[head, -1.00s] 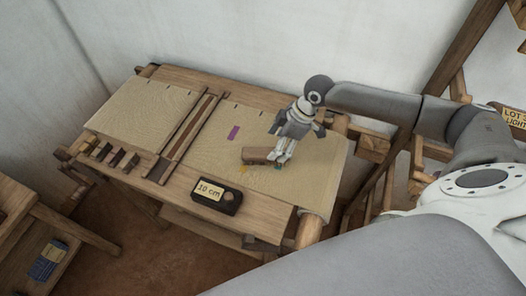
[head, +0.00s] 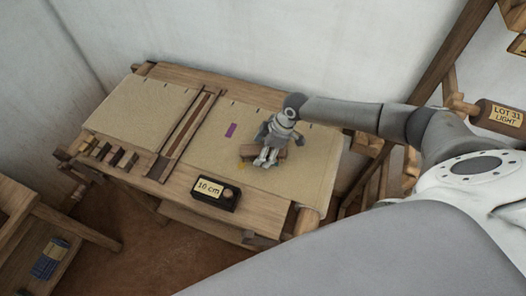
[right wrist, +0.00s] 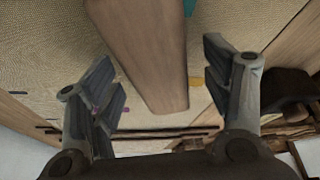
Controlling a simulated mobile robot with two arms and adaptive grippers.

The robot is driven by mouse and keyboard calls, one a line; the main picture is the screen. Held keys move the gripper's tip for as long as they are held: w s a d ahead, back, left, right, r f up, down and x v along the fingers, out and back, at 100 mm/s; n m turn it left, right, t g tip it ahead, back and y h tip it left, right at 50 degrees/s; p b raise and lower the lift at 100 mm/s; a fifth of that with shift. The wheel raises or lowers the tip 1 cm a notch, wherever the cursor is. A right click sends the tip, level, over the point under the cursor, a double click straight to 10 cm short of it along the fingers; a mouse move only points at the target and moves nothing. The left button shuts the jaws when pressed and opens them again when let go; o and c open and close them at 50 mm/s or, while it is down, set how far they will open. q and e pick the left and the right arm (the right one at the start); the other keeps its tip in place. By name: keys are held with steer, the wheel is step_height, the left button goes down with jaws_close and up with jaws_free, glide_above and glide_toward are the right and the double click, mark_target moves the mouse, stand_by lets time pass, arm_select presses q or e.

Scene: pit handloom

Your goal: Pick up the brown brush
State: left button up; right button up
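The brown brush (head: 247,151) lies on the woven cloth (head: 215,145) of the loom; in the head view my right gripper partly hides it. My right gripper (head: 266,161) is over the brush, pointing down. In the right wrist view the brush's wooden back (right wrist: 148,55) runs between the two spread fingers of my right gripper (right wrist: 165,92), with a gap on each side. The gripper is open and holds nothing. My left gripper is not in view.
A black box labelled "10 cm" (head: 215,194) sits at the loom's front edge. A purple patch (head: 231,130) is on the cloth behind the brush. Several dark pegs (head: 115,157) stand at the left front. A "LOT 31 LIGHT" roll (head: 498,117) is at the right.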

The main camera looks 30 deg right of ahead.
steer(key=c, duration=1.1)
steer(key=shift+r, duration=0.1)
